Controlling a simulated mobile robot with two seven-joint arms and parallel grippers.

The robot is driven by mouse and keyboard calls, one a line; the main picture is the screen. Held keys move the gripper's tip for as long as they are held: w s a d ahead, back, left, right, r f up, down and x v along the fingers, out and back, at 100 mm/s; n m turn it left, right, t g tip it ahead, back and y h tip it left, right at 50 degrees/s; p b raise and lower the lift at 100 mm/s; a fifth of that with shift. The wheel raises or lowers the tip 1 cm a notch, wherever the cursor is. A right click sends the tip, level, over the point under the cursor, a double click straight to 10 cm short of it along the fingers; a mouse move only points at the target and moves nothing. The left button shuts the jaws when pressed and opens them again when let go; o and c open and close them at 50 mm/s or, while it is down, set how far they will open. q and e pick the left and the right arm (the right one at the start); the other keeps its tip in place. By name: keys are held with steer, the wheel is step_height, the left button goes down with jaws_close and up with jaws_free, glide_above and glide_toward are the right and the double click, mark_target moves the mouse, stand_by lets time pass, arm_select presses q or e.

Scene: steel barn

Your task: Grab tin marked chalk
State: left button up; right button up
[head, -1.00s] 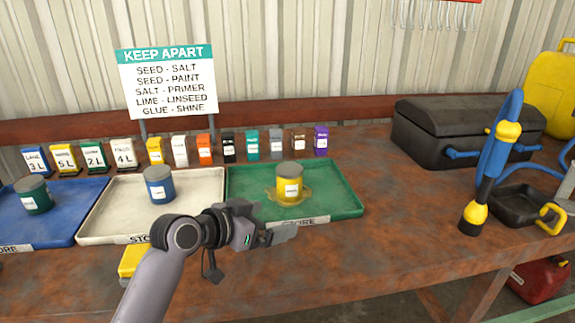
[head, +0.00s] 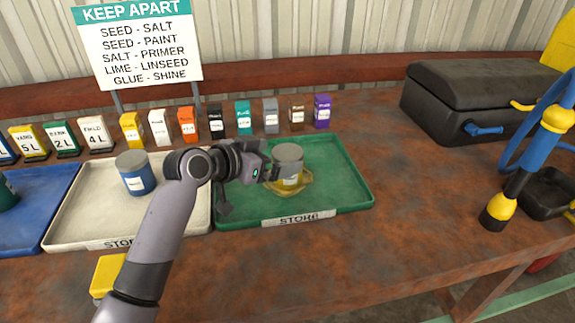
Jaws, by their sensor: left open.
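A tin with a grey lid and yellow body (head: 290,172) stands upright on the green tray (head: 340,197), in a yellowish puddle. Its label is too small and too covered to read. My left gripper (head: 268,176) is open at the tin's left side, its fingers hiding part of the tin's lower body. I cannot tell whether they touch it. A blue tin with a grey lid (head: 136,175) stands on the white tray (head: 75,222), and a dark green tin (head: 8,194) is cut off at the left edge on the blue tray (head: 40,213). Their labels are unreadable. My right gripper is out of view.
A row of small coloured boxes (head: 187,125) stands behind the trays, below a KEEP APART sign (head: 140,45). A black case (head: 475,95) and a blue-and-yellow hand pump (head: 520,170) stand at the right. The bench between the green tray and pump is clear.

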arm_select(q)
steer(key=shift+x, duration=2.3)
steer(key=shift+s+f, duration=0.1)
steer(key=shift+s, duration=0.05)
steer(key=c, duration=1.1)
